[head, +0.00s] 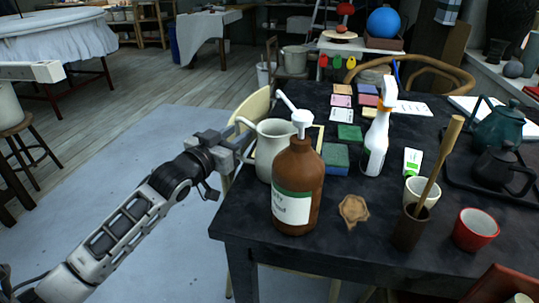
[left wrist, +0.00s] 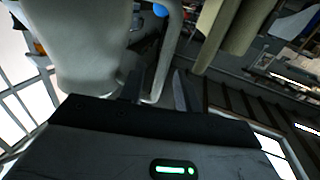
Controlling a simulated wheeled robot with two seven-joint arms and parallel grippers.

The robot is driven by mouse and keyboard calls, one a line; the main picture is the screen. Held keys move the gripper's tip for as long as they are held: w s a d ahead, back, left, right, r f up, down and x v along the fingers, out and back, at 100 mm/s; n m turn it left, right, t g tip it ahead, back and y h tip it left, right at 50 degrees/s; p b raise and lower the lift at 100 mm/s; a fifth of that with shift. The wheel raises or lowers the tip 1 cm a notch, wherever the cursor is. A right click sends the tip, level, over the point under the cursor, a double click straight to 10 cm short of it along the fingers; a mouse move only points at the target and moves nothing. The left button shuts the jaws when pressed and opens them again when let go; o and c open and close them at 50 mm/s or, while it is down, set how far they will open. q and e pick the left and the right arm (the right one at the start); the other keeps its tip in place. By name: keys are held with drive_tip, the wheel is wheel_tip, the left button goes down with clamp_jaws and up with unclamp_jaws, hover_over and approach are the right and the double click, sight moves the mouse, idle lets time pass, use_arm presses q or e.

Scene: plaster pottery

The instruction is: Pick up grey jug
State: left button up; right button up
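The grey jug (head: 268,148) stands upright near the left edge of the dark table, partly hidden by the brown pump bottle. Its handle faces left, toward my left gripper (head: 240,147), which reaches in from the left at the table edge. In the left wrist view the jug's pale body (left wrist: 85,45) fills the upper left. Its handle comes down between the two fingertips of the left gripper (left wrist: 155,90), with a gap showing beside the right finger. The fingers look open around the handle. My right gripper is not in view.
A brown pump bottle (head: 298,185) stands close in front of the jug. A white spray bottle (head: 378,130), a green-blue sponge (head: 335,158), a beige cup (head: 421,192) and a red cup (head: 475,229) are to the right. Open floor (head: 130,140) lies left of the table.

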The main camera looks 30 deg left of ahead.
use_arm(q)
drive_tip(key=shift+w, duration=0.7)
clamp_jaws()
idle(0.8)
drive_tip(key=shift+r, duration=0.15)
